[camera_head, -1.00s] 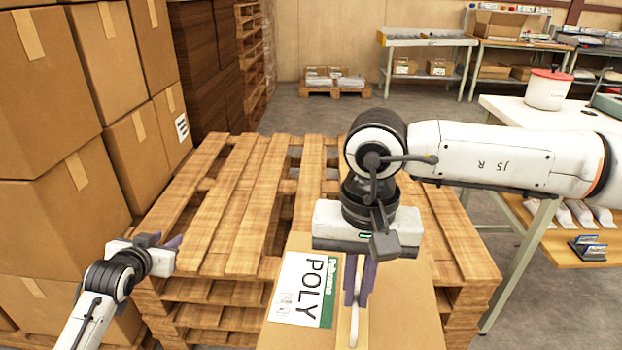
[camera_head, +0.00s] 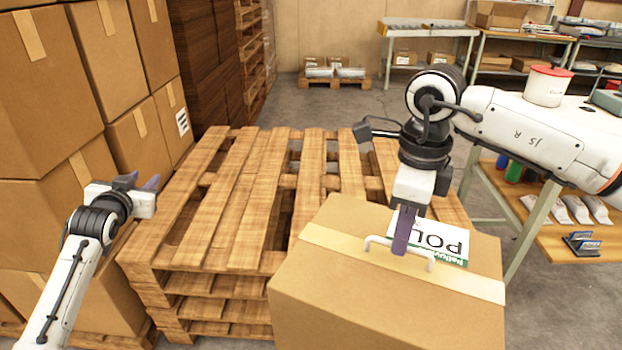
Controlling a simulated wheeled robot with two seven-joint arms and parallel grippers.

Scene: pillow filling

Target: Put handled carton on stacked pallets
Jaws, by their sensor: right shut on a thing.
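The handled carton (camera_head: 390,312) is a brown box with a tape strip, a white POLY label and a white handle on its top. It shows at the lower right, in front of and partly over the near right part of the stacked pallets (camera_head: 225,215). My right gripper (camera_head: 403,240) is shut on the carton's white handle, above the box. The carton's underside is hidden, so I cannot tell whether it touches the pallets. My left gripper (camera_head: 145,183) is at the left of the pallets, empty, with its fingers apart.
Tall stacks of brown boxes (camera_head: 50,90) stand along the left, close to my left arm. The pallet top is bare. A small pallet with packages (camera_head: 335,80) lies far back.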

